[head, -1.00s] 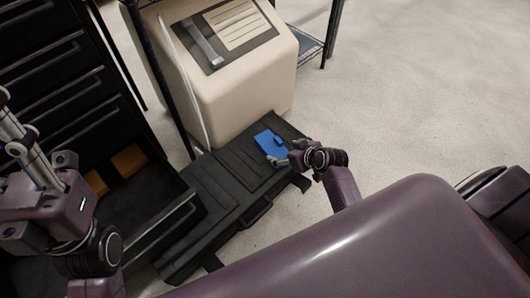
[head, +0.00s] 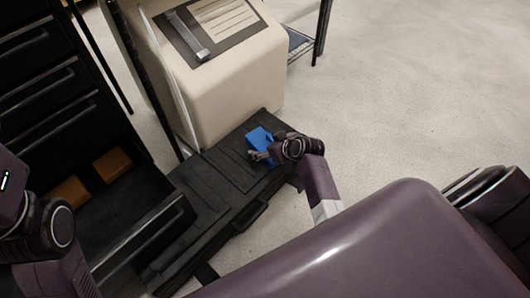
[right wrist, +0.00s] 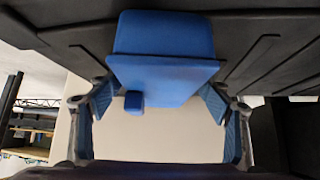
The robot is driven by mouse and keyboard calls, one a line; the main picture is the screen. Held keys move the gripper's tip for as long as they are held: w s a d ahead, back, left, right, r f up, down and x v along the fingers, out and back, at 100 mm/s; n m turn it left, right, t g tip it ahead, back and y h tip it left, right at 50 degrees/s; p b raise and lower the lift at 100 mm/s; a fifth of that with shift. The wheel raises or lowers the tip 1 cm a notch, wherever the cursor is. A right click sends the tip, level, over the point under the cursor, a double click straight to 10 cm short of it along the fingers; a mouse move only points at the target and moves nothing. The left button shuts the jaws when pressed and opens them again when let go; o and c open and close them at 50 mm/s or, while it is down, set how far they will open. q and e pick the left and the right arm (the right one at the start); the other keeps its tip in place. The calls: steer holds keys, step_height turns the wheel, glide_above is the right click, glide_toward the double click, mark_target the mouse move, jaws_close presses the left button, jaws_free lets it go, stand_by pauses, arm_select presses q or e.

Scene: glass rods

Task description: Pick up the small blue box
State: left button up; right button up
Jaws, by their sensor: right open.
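The small blue box (head: 259,137) lies on the far end of a black case (head: 215,172) in the head view. It fills the upper middle of the right wrist view, where the blue box (right wrist: 163,55) shows a flat face and a small square tab. My right gripper (head: 256,155) is at the near side of the box. In the right wrist view the right gripper (right wrist: 165,108) is open, with its blue-padded fingers on either side of the box's lower edge. Contact cannot be told. My left arm shows at the left edge of the head view, but its fingers are out of sight.
A cream machine (head: 228,95) stands right behind the case. A black drawer cabinet (head: 55,95) with an open drawer holding brown boxes (head: 113,165) is at the left. A wire shelf (head: 300,42) stands at the back. The pale floor (head: 420,90) at the right is clear.

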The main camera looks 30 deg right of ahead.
steer(key=shift+c, duration=0.2)
steer(key=c, duration=1.3)
steer(key=shift+w, duration=0.1)
